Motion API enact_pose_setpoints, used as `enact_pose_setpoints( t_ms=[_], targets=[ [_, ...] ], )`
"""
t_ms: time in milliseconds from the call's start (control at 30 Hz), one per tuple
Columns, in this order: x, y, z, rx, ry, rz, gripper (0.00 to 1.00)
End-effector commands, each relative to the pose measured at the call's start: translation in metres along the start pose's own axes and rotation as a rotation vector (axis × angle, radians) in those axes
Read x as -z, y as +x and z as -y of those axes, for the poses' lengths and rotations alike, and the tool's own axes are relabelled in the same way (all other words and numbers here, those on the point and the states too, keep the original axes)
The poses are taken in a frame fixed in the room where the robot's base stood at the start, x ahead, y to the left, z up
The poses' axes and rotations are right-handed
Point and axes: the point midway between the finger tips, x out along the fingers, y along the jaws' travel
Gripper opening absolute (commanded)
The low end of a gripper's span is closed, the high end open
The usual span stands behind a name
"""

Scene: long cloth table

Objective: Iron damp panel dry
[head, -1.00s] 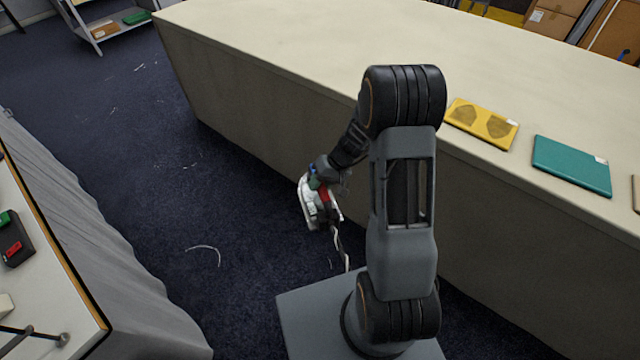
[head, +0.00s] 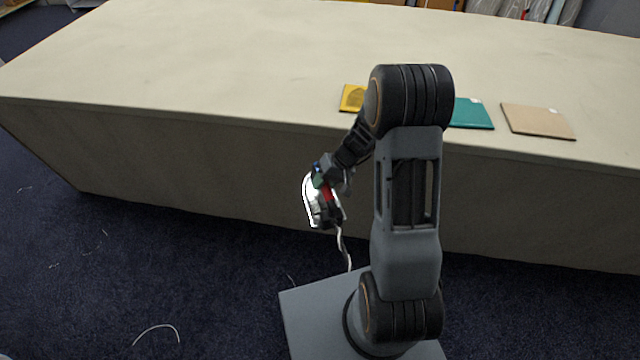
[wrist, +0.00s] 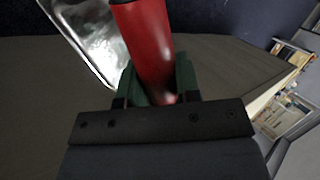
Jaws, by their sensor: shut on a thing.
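My gripper (head: 324,180) is shut on the red handle of an iron (head: 312,203) and holds it in the air in front of the table's near side. In the wrist view the red handle (wrist: 150,45) sits between the green finger pads, with the shiny metal of the iron (wrist: 92,35) to its left. A pale cord hangs from the iron. On the table lie a yellow panel (head: 352,97) with a dark patch, partly hidden by my arm, a teal panel (head: 472,113), also partly hidden, and a tan panel (head: 538,121).
The long cream table (head: 200,60) spans the view, and its top is bare to the left of the panels. Dark blue carpet (head: 90,260) lies clear in front, apart from a few pale thread-like scraps. Wrapped goods stand behind the table at the upper right.

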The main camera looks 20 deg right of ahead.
Motion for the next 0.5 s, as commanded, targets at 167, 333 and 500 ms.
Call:
enact_pose_setpoints(
  t_ms=[167, 333, 500],
  targets=[
    [0.001, -0.015, 0.009, 0.001, 0.000, -0.004, 0.00],
    [0.002, -0.028, 0.004, 0.000, 0.018, -0.020, 0.00],
    [0.002, -0.049, 0.000, -0.001, 0.044, -0.038, 0.00]
  ],
)
